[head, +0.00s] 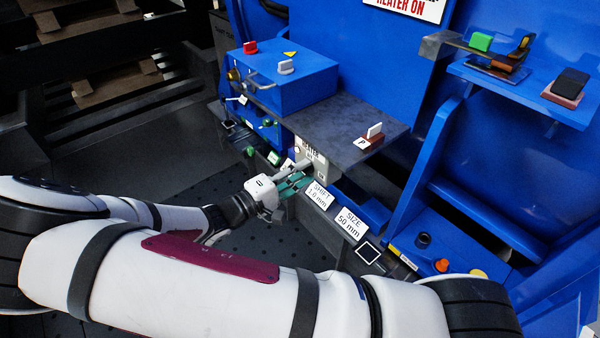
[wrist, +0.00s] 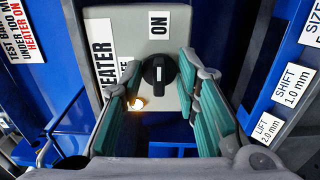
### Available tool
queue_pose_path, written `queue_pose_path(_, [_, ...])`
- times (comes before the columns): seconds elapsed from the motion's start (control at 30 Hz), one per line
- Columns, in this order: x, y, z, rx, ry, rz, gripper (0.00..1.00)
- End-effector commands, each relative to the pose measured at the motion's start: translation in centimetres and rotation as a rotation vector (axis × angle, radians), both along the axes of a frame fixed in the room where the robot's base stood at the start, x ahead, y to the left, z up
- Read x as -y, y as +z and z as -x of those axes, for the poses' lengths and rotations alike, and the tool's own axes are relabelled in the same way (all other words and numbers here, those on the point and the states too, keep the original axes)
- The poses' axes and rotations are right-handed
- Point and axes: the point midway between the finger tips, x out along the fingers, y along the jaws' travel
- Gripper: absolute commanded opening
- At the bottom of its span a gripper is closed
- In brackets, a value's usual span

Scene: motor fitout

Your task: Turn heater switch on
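The heater switch (wrist: 159,73) is a black rotary knob with a white line, on a light grey box (wrist: 179,50). Its line points up the wrist view, roughly toward the ON label (wrist: 159,25). A small lamp (wrist: 137,104) on the box glows yellow-white. My gripper (wrist: 160,85) is open, its teal-padded fingers standing to the left and right of the knob in the picture, with gaps visible on both sides. In the head view, my gripper (head: 292,180) is at the grey box (head: 312,156), and the knob cannot be made out there.
SHIFT (head: 319,194) and SIZE (head: 351,223) labels line the dark ledge. A blue box with a handle (head: 288,82) and a grey plate (head: 345,122) stand behind my gripper.

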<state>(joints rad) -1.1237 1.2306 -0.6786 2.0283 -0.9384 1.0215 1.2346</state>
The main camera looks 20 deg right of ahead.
Motion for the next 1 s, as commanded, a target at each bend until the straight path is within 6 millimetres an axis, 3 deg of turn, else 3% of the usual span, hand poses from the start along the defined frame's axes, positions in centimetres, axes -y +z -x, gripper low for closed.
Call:
queue_pose_path(0.27, [-1.7, 0.0, 0.4, 0.000, 0.004, -0.001, 0.29])
queue_pose_path(0.7, [-9.6, 0.0, 3.0, 0.000, 0.003, -0.002, 0.29])
queue_pose_path(1.0, [-11.5, 0.0, 3.7, 0.000, 0.000, 0.000, 0.29])
